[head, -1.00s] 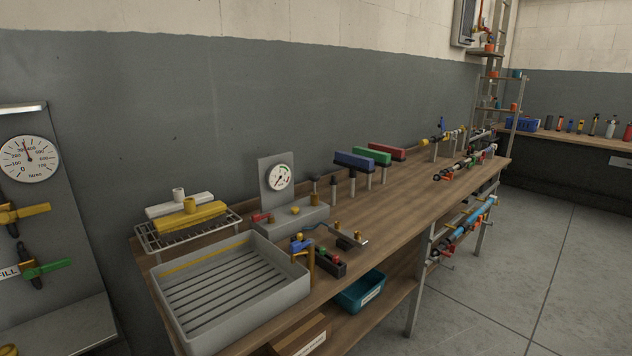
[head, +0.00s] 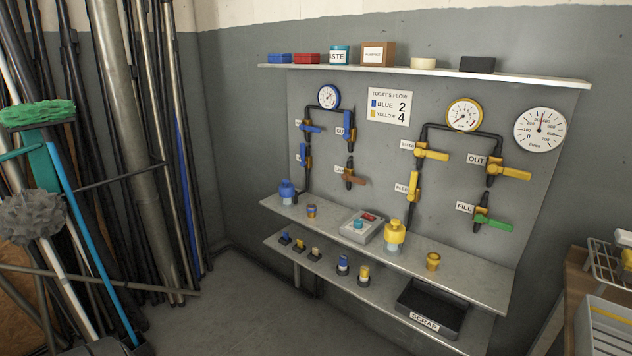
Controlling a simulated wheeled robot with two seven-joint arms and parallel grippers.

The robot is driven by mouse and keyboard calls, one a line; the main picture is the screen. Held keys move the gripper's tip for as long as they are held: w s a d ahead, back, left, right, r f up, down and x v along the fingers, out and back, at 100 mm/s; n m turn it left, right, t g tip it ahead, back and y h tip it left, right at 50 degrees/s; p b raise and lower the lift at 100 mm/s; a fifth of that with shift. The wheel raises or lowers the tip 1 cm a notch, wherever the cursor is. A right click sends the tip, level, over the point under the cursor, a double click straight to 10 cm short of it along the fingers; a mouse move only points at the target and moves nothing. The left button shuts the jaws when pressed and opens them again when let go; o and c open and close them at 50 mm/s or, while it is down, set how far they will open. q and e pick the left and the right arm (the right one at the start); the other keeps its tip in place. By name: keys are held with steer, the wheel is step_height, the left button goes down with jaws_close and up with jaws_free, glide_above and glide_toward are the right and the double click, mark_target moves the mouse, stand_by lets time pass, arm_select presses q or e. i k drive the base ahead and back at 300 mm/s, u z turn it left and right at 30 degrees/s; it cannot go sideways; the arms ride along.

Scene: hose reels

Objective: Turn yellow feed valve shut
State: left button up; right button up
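The yellow valve group is on the grey wall panel in the head view, below a yellow-rimmed gauge (head: 464,114). Its lower left valve has a yellow handle (head: 414,186) standing upright, along the pipe. The small label (head: 401,189) beside it appears to read FEED, but is too small to be sure. The valve above it has a yellow handle (head: 433,155) lying across the pipe; its label is unclear. The OUT valve's yellow handle (head: 512,172) and the FILL valve's green handle (head: 494,224) also point right. Neither gripper is in view.
A blue valve group with a blue gauge (head: 329,96) is on the left. The lower shelf (head: 468,278) holds a yellow bottle (head: 394,236) and a grey button box (head: 362,225). A black SCRAP tray (head: 432,308) is below. Poles and brooms crowd the left; the floor (head: 240,310) is clear.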

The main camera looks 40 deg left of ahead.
mark_target(413, 176)
steer(key=u, duration=0.75)
steer(key=i, duration=0.85)
steer(key=z, duration=0.6)
